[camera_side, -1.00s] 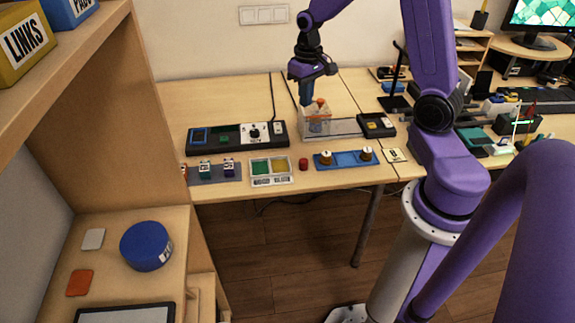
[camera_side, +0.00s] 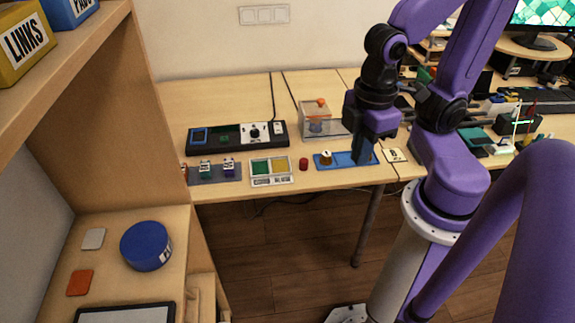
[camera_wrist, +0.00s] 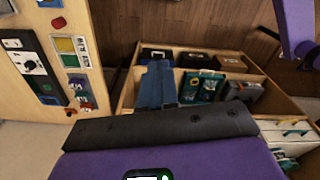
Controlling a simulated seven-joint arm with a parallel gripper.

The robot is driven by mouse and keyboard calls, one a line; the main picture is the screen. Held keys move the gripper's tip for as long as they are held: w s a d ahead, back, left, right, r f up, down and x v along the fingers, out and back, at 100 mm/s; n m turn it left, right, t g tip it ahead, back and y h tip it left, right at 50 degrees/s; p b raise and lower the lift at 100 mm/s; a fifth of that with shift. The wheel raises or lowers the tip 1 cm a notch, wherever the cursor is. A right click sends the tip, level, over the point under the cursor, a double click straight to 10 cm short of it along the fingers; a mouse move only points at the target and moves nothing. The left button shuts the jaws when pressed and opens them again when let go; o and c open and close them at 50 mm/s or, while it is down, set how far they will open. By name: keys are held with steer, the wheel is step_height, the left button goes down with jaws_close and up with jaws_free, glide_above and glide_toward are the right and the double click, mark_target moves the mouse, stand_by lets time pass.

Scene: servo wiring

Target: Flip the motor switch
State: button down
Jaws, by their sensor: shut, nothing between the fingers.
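My gripper (camera_side: 363,158) is shut and empty, with its blue fingers pointing down in front of the right part of a blue board (camera_side: 335,161). I cannot tell whether it touches the board. In the wrist view its closed fingers (camera_wrist: 158,72) are in the middle. A long black control panel (camera_side: 236,137) lies left of it, with a small screen, a white-faced dial (camera_side: 253,132) and a pale switch (camera_side: 278,129) at its right end. The panel also shows in the wrist view (camera_wrist: 43,82). I cannot read which control is the motor switch.
A clear box (camera_side: 316,120) with an orange knob stands behind the board. A red cylinder (camera_side: 304,164) and a two-colour tray (camera_side: 271,183) lie left of the board. A brass post (camera_side: 326,156) stands on the board. An open drawer of boxes shows in the wrist view (camera_wrist: 194,54).

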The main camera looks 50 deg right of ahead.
steer(key=shift+s, duration=0.45)
steer(key=shift+w, duration=0.1)
